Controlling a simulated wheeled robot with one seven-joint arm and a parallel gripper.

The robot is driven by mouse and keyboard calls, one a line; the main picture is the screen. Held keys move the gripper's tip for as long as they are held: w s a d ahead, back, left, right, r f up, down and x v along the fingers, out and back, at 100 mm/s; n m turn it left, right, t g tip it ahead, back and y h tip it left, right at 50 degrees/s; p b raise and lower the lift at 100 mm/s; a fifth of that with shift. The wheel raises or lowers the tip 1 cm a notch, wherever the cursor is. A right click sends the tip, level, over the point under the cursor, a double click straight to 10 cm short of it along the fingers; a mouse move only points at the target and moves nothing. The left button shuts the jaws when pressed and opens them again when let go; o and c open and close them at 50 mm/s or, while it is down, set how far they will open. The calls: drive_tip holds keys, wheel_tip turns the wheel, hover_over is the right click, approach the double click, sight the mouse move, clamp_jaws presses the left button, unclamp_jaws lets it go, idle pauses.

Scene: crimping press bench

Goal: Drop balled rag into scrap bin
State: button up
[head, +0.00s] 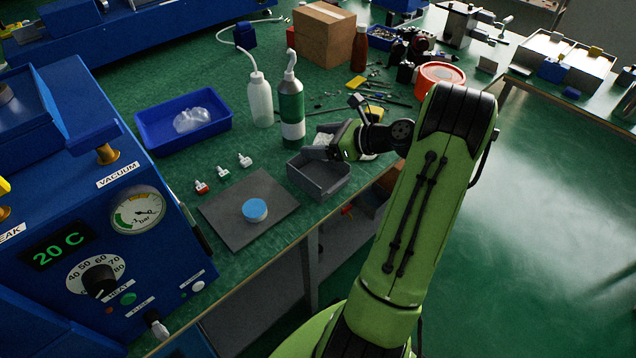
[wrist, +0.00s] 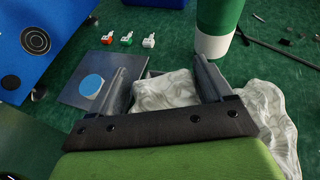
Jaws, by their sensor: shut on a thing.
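My gripper (head: 335,141) is over the green bench in the head view, just behind and above a dark grey open bin (head: 334,187). It is shut on a crumpled whitish rag (head: 321,139). In the wrist view, the rag (wrist: 163,92) sits between the two grey fingers. More white crumpled cloth (wrist: 272,118) shows outside the right finger; I cannot tell whether it is the same piece. The bin looks empty where its inside shows. In the wrist view, only a dark edge, perhaps the bin's, shows behind the rag; the fingers and rag hide the rest.
A green-and-white bottle (head: 291,110) stands close behind the bin. A grey plate (head: 225,212) with a blue-topped disc (head: 255,210) lies left of it. A blue tray (head: 150,133) and a white squeeze bottle (head: 260,102) stand farther back. A blue press (head: 90,240) fills the left.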

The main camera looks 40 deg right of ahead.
drive_tip(key=shift+f, duration=0.55)
drive_tip(key=shift+r, duration=0.15)
drive_tip(key=o, duration=0.9)
drive_tip(key=p+v, duration=0.5)
drive_tip(key=v, duration=1)
drive_tip(key=shift+s+d+r+p, duration=0.1)
drive_tip(key=shift+s+r+p, duration=0.2)
drive_tip(key=shift+p, duration=0.1)
